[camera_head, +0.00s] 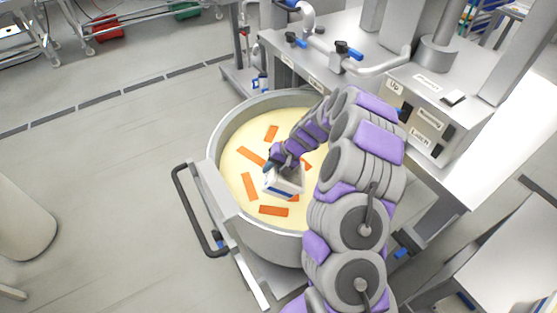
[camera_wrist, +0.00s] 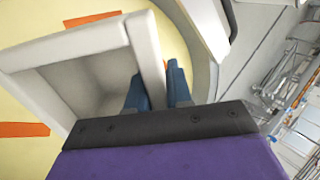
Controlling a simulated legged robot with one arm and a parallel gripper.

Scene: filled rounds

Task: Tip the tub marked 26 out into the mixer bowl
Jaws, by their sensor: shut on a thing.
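The mixer bowl (camera_head: 222,134) is large, round and grey. It holds a pale yellow mass with several orange strips on it. My gripper (camera_head: 275,168) is over the bowl, shut on a small white tub (camera_head: 287,183) with a dark blue band. In the wrist view my gripper's blue fingers (camera_wrist: 159,85) pinch one wall of the tub (camera_wrist: 70,47). The tub is tilted, and the part of its inside that shows looks bare. No number can be read on it. The bowl's rim also shows in the wrist view (camera_wrist: 206,60).
A dark handle bar (camera_head: 190,215) sticks out at the bowl's left. The mixer's steel housing (camera_head: 425,85) with levers and labels stands behind and right. A trolley with red (camera_head: 105,27) and green bins is far back left. The grey floor at left is mostly clear.

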